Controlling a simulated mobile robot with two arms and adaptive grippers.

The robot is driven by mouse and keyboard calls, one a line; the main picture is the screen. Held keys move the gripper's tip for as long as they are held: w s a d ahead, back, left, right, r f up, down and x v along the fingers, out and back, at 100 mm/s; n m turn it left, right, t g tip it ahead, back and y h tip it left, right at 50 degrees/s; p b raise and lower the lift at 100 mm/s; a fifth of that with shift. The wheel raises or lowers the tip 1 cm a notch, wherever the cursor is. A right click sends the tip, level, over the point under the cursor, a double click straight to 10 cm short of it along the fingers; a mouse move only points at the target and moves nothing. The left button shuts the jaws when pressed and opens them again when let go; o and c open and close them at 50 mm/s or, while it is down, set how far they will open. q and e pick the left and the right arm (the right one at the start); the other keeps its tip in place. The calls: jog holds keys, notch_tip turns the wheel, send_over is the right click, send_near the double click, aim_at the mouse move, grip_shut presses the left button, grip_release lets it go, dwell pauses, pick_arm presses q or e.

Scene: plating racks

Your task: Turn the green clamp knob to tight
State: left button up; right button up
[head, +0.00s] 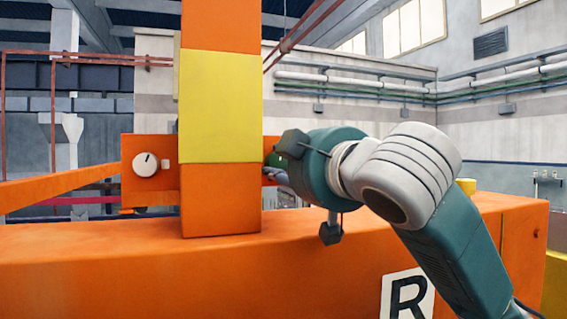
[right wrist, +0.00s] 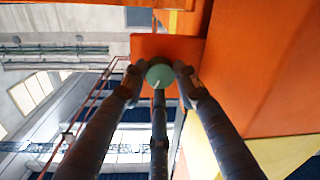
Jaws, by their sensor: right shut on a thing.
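The green clamp knob (right wrist: 159,72) sits on a small orange plate in the right wrist view, with its round face toward the camera. My right gripper (right wrist: 160,80) has its dark fingers around it and is shut on it. In the head view the gripper (head: 270,170) reaches in from the right behind the orange and yellow post, and only a sliver of green shows there. The knob's pointer mark cannot be made out. My left gripper is in neither view.
A white knob (head: 147,163) with a dark pointer line sits on an orange plate left of the post (head: 220,105). A wide orange beam (head: 120,265) with an R sign (head: 407,295) runs across the front. An orange bar (head: 60,189) extends left.

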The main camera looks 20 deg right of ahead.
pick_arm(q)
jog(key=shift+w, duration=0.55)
pick_arm(e)
jog(key=shift+r, duration=0.15)
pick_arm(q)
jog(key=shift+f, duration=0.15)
pick_arm(e)
jog(key=shift+m+b, duration=0.6)
jog(key=shift+b, duration=0.2)
jog(key=m+b, duration=0.6)
jog(key=shift+s+f, duration=0.1)
jog(key=shift+f, duration=0.1)
jog(key=m+b, duration=0.3)
jog(key=m, duration=0.1)
jog(key=shift+r+t, duration=0.1)
jog(key=shift+t, duration=0.3)
pick_arm(q)
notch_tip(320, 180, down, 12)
jog(key=b, duration=0.1)
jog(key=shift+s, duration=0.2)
pick_arm(e)
jog(key=shift+r+m, duration=0.1)
jog(key=shift+m, duration=1)
pick_arm(q)
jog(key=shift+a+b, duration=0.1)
jog(key=shift+b, duration=0.2)
pick_arm(e)
jog(key=shift+h, duration=0.4)
